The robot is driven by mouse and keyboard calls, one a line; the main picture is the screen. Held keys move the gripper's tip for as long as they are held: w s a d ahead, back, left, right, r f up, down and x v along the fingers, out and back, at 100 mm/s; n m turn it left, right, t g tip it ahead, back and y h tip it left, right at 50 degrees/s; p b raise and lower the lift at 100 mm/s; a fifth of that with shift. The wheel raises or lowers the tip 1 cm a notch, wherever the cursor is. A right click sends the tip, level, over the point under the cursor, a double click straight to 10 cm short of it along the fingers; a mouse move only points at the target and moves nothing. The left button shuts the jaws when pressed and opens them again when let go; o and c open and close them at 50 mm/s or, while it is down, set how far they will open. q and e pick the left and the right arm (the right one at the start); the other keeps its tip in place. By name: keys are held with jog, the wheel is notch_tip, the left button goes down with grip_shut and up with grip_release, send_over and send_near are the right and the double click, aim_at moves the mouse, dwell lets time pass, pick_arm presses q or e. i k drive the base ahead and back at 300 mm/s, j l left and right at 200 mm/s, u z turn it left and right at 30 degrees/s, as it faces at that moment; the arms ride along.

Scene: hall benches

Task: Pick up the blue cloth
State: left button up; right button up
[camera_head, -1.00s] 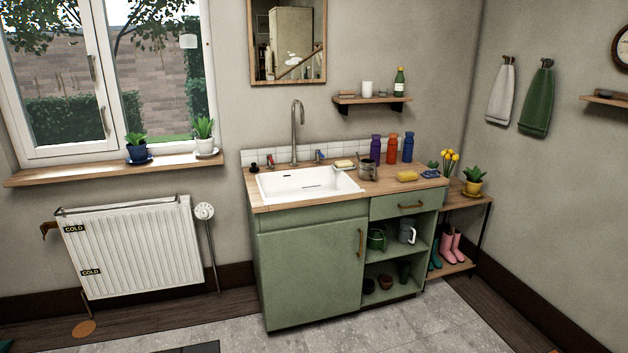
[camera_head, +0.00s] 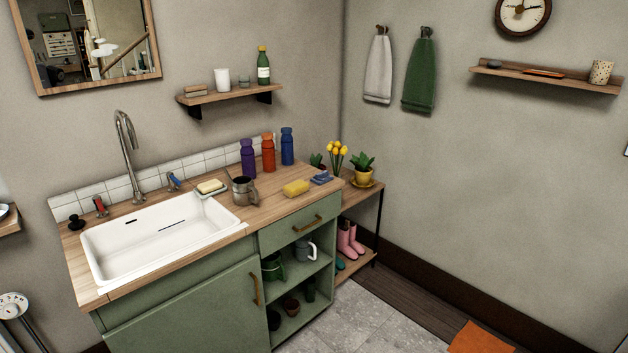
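The blue cloth (camera_head: 321,178) lies small and folded on the wooden counter (camera_head: 262,211), near its right end. A yellow sponge (camera_head: 297,188) lies just left of it. Neither of my grippers shows in the head view, so their state is hidden.
A white sink (camera_head: 160,240) fills the counter's left part. A metal mug (camera_head: 244,191) and purple, red and blue bottles (camera_head: 268,153) stand left of and behind the cloth. A low side table with a potted plant (camera_head: 363,168) adjoins on the right.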

aim_at(321, 178)
jog(key=u, duration=1.25)
jog(key=z, duration=1.25)
jog(key=i+l+u, duration=0.15)
jog(key=i, duration=0.25)
jog(key=i+l+u, duration=0.1)
jog(key=i, duration=0.35)
jog(key=i+l+u, duration=0.15)
jog(key=i, duration=0.25)
